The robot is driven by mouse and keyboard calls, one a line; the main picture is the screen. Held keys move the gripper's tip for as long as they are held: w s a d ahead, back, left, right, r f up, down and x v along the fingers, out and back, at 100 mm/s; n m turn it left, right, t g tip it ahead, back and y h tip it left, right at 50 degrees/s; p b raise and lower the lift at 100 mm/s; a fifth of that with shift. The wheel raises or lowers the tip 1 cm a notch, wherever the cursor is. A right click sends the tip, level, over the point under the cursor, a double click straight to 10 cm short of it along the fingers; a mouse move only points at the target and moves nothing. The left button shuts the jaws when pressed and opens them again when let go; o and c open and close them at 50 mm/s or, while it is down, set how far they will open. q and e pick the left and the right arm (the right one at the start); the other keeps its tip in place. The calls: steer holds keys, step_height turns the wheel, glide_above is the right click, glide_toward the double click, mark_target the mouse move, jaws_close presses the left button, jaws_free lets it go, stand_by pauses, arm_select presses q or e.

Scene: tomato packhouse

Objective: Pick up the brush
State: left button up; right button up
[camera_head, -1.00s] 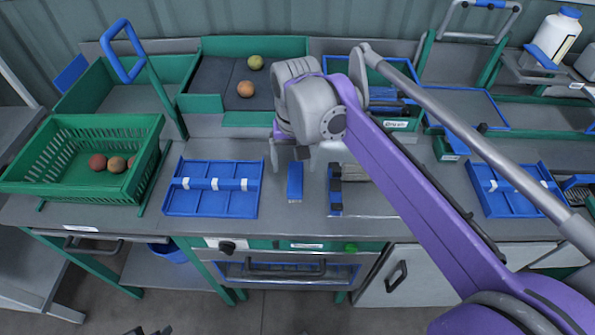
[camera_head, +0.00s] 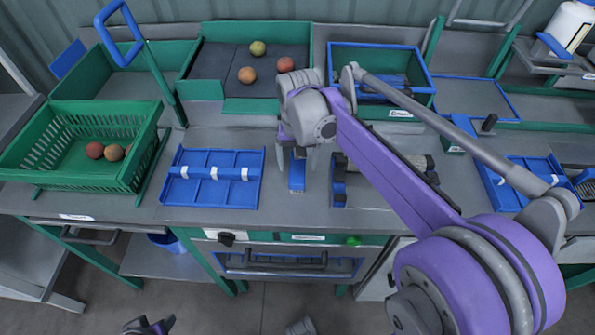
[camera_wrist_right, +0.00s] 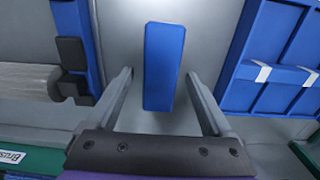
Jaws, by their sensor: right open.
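The brush (camera_head: 297,176) looks like a small blue block with a pale front edge, lying on the grey bench top. It also shows in the right wrist view (camera_wrist_right: 164,65), as a plain blue top face. My right gripper (camera_head: 297,160) points down over the brush's far end. In the right wrist view its open fingers (camera_wrist_right: 158,78) stand on either side of the brush, with a gap on both sides. How high the fingertips are above the bench is hard to tell.
A blue divided tray (camera_head: 213,203) lies left of the brush. A blue-and-black holder with a grey roller (camera_head: 338,190) stands close on the right. A green crate (camera_head: 60,178) holds tomatoes at the left. A blue-rimmed bin (camera_head: 372,46) stands behind.

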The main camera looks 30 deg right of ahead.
mark_target(298, 164)
steer(key=shift+f, duration=0.55)
jaws_close()
steer(key=shift+r, duration=0.1)
step_height(298, 164, up, 10)
steer(key=shift+f+p, duration=0.1)
steer(key=shift+p, duration=0.55)
